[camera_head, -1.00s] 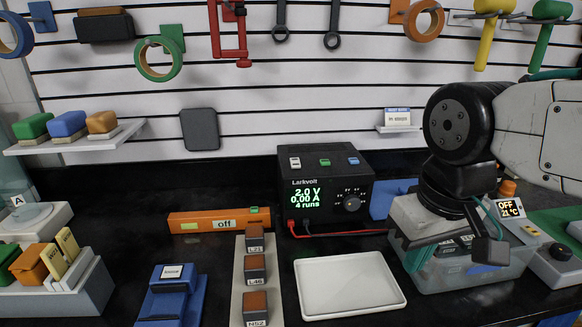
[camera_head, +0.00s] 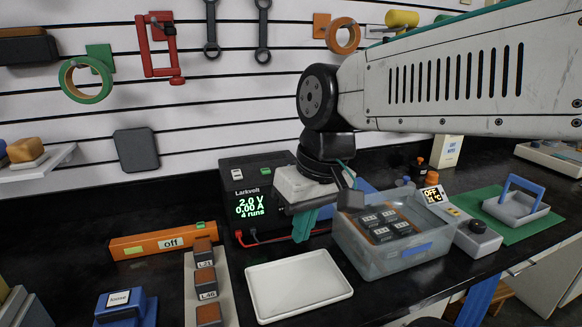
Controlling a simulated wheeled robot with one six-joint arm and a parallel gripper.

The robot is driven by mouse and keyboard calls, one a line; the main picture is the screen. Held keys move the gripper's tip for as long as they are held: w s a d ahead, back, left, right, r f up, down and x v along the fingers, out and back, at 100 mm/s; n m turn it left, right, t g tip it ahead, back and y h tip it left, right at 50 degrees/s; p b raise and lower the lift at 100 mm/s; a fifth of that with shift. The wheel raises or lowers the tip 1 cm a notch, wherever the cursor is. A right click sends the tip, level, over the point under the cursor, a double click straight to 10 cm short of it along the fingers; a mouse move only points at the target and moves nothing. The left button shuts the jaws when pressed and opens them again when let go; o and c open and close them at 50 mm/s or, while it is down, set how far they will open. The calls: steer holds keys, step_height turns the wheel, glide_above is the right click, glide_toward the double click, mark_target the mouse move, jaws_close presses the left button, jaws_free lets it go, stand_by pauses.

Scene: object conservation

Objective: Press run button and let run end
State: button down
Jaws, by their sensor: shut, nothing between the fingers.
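The black Larkvolt power supply (camera_head: 240,187) stands at the back of the bench. Its lit green display (camera_head: 249,207) reads 2.0 V, 0.00 A and 4 runs. A white button (camera_head: 238,174) and a green button (camera_head: 266,171) show on its top. I cannot read a run label on either. My gripper (camera_head: 303,226) is shut and empty, with teal fingers pointing down. In the picture it overlaps the right front of the power supply and hides the dial and the third button. I cannot tell whether it touches anything.
An orange bar (camera_head: 135,246) labelled off lies to the left. A rack of brown-topped blocks (camera_head: 191,260) and a white tray (camera_head: 297,283) are in front.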

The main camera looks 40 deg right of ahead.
steer(key=w+d+r+m+t+y, duration=0.1)
steer(key=w+d+r+t, duration=0.2)
steer(key=w, duration=0.6)
steer(key=w+d+r+m+t+y, duration=0.15)
steer(key=w+d, duration=0.25)
steer(key=w, duration=0.5)
steer(key=w+d+r+m+t, duration=0.2)
steer(key=w+d, duration=0.9)
steer(key=d, duration=0.2)
steer(key=shift+h, duration=0.25)
steer(key=shift+s+a+f, duration=0.1)
steer(key=shift+f, duration=4.25)
steer(key=shift+f, duration=0.4)
